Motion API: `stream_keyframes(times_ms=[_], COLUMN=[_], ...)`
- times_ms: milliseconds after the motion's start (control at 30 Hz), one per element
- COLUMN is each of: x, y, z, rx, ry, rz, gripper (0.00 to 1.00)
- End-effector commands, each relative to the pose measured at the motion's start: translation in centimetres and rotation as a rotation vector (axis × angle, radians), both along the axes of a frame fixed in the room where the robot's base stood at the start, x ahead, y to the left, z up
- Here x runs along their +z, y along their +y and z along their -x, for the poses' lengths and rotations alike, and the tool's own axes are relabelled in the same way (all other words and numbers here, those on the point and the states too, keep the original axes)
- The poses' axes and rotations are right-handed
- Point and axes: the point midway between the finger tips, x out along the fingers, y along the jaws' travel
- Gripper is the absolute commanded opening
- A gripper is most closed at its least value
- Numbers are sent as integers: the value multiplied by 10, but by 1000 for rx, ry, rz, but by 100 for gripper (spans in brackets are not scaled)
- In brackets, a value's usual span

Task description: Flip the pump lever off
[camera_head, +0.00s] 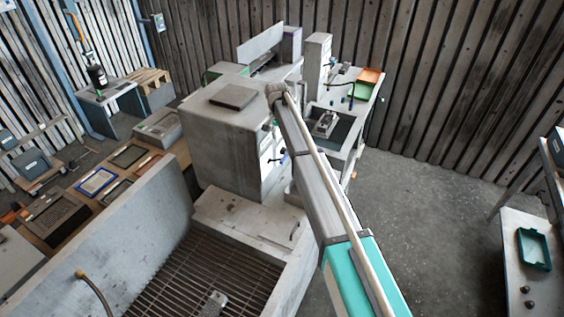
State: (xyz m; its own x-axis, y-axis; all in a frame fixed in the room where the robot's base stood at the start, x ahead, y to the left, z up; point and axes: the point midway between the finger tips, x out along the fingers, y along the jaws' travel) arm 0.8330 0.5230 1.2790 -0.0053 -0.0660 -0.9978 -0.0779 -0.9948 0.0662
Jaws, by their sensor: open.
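The pump lever cannot be picked out with certainty. Small dark and blue fittings (273,159) show on the right-hand face of the grey box-shaped housing (222,135), close beside my arm. They are too small to tell which, if any, is the lever or how it is set. My arm reaches from the bottom right up to a joint near the housing's top right edge. My gripper is hidden beyond or behind the arm links, so its place relative to the fittings does not show.
A grated basin (200,262) with high walls lies in front of the housing. A bench with trays (93,182) runs along the left. A machine with a dark bed (333,128) stands behind the arm. Open floor (430,200) lies to the right, before a side table (515,275).

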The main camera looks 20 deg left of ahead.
Motion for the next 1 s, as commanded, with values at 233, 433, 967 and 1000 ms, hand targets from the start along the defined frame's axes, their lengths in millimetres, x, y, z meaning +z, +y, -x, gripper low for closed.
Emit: stream_keyframes(times_ms=[233,433,967,1000], x=[-8,-21,-62,-65], y=[-1,-2,-5,-5], z=[0,0,0,0], rx=[0,-1,-1,-1], ry=[0,0,0,0], rz=[0,0,0,0], gripper=[58,58,58,58])
